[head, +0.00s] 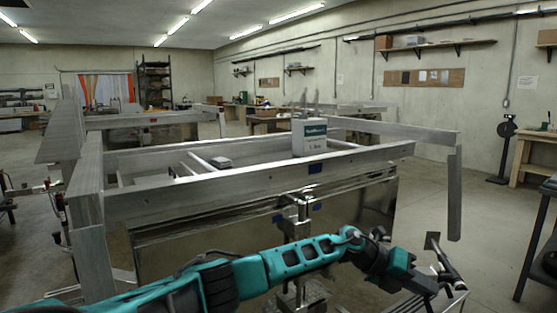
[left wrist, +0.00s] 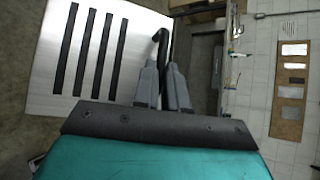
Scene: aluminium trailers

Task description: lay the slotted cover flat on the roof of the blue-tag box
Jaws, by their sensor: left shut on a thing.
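The slotted cover (left wrist: 95,50) is a pale metal plate with several long black slots, at the upper left of the left wrist view. My left gripper (left wrist: 165,80) is shut on its black hooked handle (left wrist: 163,45). In the head view my left gripper (head: 447,277) is at the lower right, right of the trailer; a pale slotted edge below it seems to be the cover (head: 420,304). A pale box (head: 310,143) with a blue-green label stands upright on the trailer. Blue patches also show on the trailer's front; I cannot tell which marks the blue-tag box. My right gripper is not in view.
The aluminium trailer frame (head: 255,183) spans the middle, with a small grey block (head: 221,162) on it. A dark-legged table (head: 549,187) is at the right edge. Open floor lies between trailer and wall.

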